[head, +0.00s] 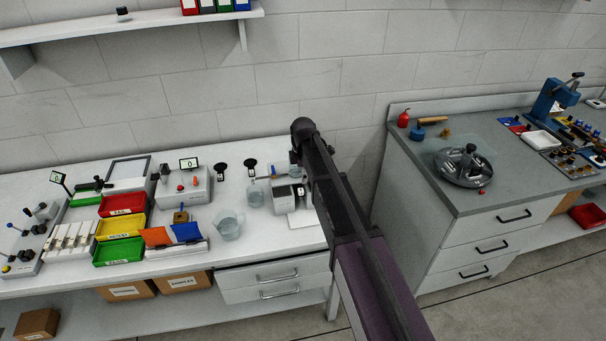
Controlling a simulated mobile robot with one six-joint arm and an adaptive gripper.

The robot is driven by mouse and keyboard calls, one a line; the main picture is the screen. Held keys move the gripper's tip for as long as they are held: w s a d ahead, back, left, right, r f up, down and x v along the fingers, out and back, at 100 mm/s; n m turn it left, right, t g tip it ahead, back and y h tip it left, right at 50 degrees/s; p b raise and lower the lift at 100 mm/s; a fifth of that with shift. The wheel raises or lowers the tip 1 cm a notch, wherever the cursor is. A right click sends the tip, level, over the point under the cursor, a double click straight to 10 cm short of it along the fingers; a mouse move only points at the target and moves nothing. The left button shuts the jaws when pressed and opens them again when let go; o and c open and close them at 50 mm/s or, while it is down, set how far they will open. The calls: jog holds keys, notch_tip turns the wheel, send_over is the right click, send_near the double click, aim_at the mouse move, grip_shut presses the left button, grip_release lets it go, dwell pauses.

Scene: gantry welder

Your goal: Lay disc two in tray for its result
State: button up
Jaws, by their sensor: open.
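Three labelled trays stand on the left bench: a red tray (122,204) at the back, a yellow tray (119,224) in the middle and a green tray (118,250) in front. The red tray's label seems to read FAIL; the other labels are too small to read surely. No disc can be picked out as disc two. My arm reaches up from the lower right to the right end of this bench. My gripper does not show; the arm hides whatever is behind it.
A clear beaker (228,225) and a grey-white machine (287,195) stand to the right. The right bench holds a round metal plate (463,167) and a blue press (551,100). Bare floor separates the benches.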

aim_at(302, 190)
jog(key=shift+w+a+f+b, duration=0.1)
jog(key=shift+w+f+b, duration=0.1)
jog(key=shift+f+b, duration=1.85)
jog(key=shift+w+f+b, duration=0.15)
jog(key=shift+f+b, duration=1.7)
jog(key=shift+f, duration=0.3)
grip_shut()
jog(key=shift+s, duration=0.1)
jog(key=s+d, duration=0.2)
jog(key=s, duration=0.7)
jog(key=shift+s+d, duration=0.15)
jog(key=shift+d, duration=0.2)
jog(key=shift+r, duration=0.1)
jog(key=shift+r, duration=0.15)
